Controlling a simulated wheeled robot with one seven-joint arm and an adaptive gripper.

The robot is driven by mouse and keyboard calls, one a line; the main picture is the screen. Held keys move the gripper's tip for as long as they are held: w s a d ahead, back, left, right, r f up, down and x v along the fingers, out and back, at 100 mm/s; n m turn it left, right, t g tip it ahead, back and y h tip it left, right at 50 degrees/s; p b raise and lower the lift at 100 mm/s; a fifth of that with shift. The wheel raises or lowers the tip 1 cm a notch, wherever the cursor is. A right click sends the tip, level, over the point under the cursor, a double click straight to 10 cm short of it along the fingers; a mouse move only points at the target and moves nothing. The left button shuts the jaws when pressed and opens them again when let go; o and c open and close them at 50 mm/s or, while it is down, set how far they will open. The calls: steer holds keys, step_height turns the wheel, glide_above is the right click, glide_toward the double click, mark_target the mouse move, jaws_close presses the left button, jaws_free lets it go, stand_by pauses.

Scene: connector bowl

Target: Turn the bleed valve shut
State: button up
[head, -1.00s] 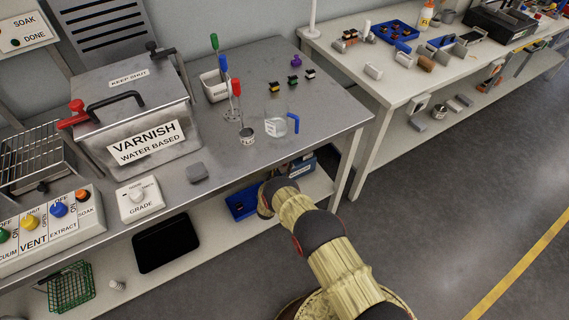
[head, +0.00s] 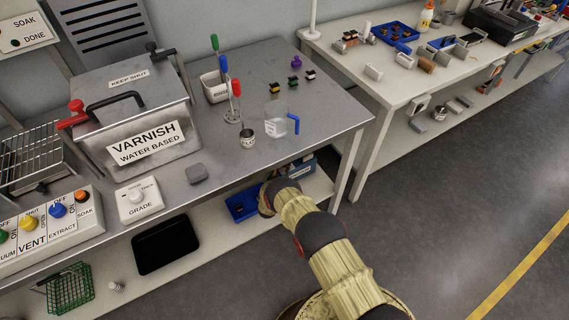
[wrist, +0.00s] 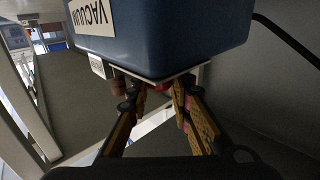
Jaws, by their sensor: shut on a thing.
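A blue box labelled VACUUM (wrist: 160,30) fills the top of the wrist view. Below its lower edge, a small red part (wrist: 160,86), which looks like the bleed valve, shows between my fingers. My gripper (wrist: 155,91) has yellow-and-black fingers on either side of it and is shut on it. Most of the valve is hidden by the fingers and the box edge, so its turn angle cannot be told.
The steel bench (head: 240,165) overhangs the shelf (head: 215,232). A blue tray (head: 240,206) lies on the shelf beside my arm. A bench leg (head: 343,172) stands close on the right. In the wrist view, a dark cable (wrist: 288,40) runs at the right. Open floor lies farther right.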

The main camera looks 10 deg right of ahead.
jaws_close()
steer(key=shift+n+t+y, duration=0.3)
steer(key=shift+n+y, duration=0.1)
steer(key=shift+y, duration=0.2)
steer(key=n+y, duration=0.1)
steer(key=y, duration=0.1)
steer(key=n+t+y, duration=0.1)
steer(key=y, duration=0.1)
steer(key=n+y, duration=0.1)
steer(key=shift+d+n+t+y, duration=0.25)
steer(key=shift+n+t+y, duration=0.05)
steer(key=shift+n+y, duration=0.1)
steer(key=n+y, duration=0.4)
steer(key=y, duration=0.2)
steer(key=shift+a+n+g+y, duration=0.1)
steer(key=shift+n+g+y, duration=0.6)
steer(key=shift+y, duration=0.5)
steer(key=shift+a+n+g+y, duration=0.1)
steer(key=shift+n+g+y, duration=0.4)
steer(key=shift+n+y, duration=0.55)
steer(key=shift+y, duration=0.45)
steer(key=o, duration=0.8)
jaws_free()
steer(key=shift+o, duration=0.2)
